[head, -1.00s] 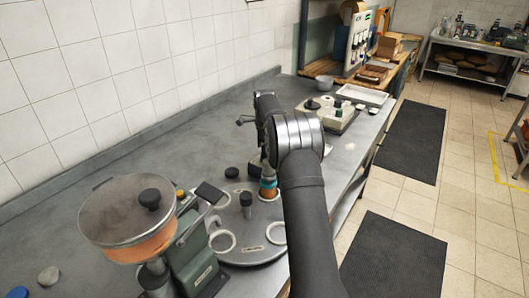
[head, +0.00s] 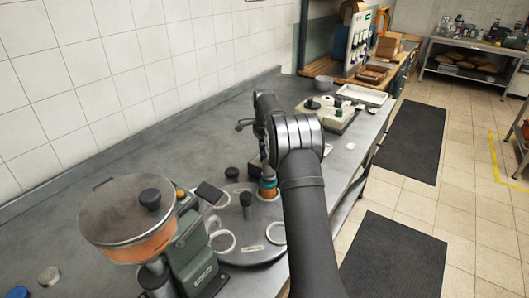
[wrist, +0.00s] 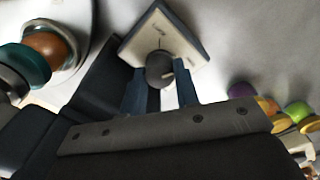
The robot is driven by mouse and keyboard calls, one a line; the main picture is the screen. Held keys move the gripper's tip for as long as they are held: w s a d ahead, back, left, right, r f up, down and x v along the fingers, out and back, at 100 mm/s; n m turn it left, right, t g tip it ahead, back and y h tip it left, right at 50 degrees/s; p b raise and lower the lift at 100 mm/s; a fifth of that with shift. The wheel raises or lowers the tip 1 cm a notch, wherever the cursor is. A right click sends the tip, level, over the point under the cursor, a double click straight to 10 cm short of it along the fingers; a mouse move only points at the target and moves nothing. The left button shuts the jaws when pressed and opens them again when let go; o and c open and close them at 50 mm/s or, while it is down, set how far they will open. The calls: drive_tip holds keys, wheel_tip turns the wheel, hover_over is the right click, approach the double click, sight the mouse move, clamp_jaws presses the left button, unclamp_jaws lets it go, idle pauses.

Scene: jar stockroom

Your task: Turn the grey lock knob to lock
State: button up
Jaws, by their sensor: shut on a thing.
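The dark grey lock knob (wrist: 159,68) shows in the wrist view, on a cream plate (wrist: 158,32) with a dark blue rim. A short dark line is on the plate above the knob, and a pale mark is on the knob's lower right side. My gripper (wrist: 161,84) is shut on the knob, with one blue-grey finger at each side. In the head view my own arm hides the knob, the plate and the fingers.
A jar with orange contents and a teal band (head: 267,187) stands on the round grey turntable (head: 255,255), close to my arm. A green machine with an orange-filled hopper (head: 130,240) stands at left. Colored lids (wrist: 265,105) lie right in the wrist view.

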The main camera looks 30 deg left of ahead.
drive_tip(key=n, duration=1.2)
drive_tip(key=shift+n, duration=0.3)
idle(0.4)
drive_tip(key=o, duration=1)
drive_tip(key=shift+c, duration=0.2)
drive_tip(key=shift+r, duration=0.1)
wheel_tip(320, 180, up, 17)
drive_tip(key=shift+r, duration=0.1)
